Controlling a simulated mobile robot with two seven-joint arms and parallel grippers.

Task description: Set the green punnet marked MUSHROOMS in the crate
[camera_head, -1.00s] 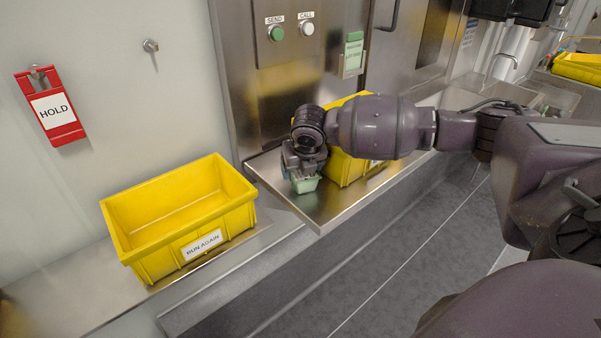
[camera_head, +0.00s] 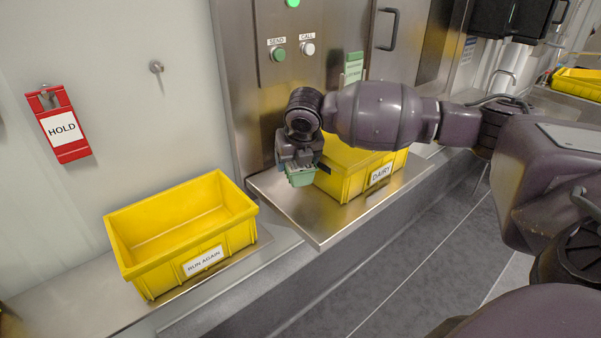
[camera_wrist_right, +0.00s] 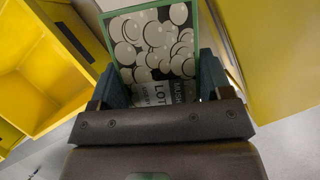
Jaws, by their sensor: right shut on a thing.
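My right gripper (camera_head: 299,163) is shut on a small green punnet (camera_head: 300,177), held above the left part of the steel shelf, just left of the yellow crate marked DAIRY (camera_head: 345,183). My right arm covers part of that crate and its inside. A second yellow crate, marked RUN AGAIN (camera_head: 140,265), stands empty to the left. In the right wrist view the punnet (camera_wrist_right: 155,50) sits between the fingers; its label shows pale mushrooms, "LOT" and part of "MUSH". Yellow crate walls show on both sides there. My left gripper is not in view.
The steel shelf (camera_head: 325,235) juts out with a bare front corner. A panel with SEND (camera_head: 278,54) and CALL (camera_head: 307,49) buttons is on the wall behind. A red HOLD tag (camera_head: 62,130) hangs at left. A green card (camera_head: 353,68) is behind my arm.

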